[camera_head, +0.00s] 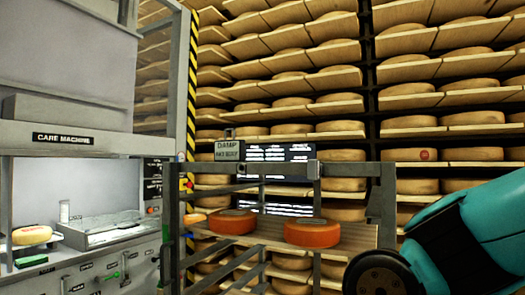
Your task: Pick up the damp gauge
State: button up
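A small pale grey-green box or plate (227,150) with "DAMP" lettering is at the top left of a grey metal rack frame (345,169). Its smaller second line of text is too blurred to read surely. It appears upright, facing me, with a short dark piece above it. It is the only thing in view marked as to do with damp; I cannot tell whether it rests on the frame or is fixed to it. My teal and black arm fills the lower right, well apart from it. My gripper is outside the picture.
Two orange cheese wheels (312,233) lie on a board in the rack. A dark screen with white text (278,153) stands behind the rail. The care machine (64,139) is at left, with a yellow-black striped post (193,70). Shelves of cheese fill the back.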

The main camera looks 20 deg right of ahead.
aim_at(234, 150)
jog(key=u, duration=1.4)
jog(key=i, duration=1.05)
jog(key=z, duration=2.05)
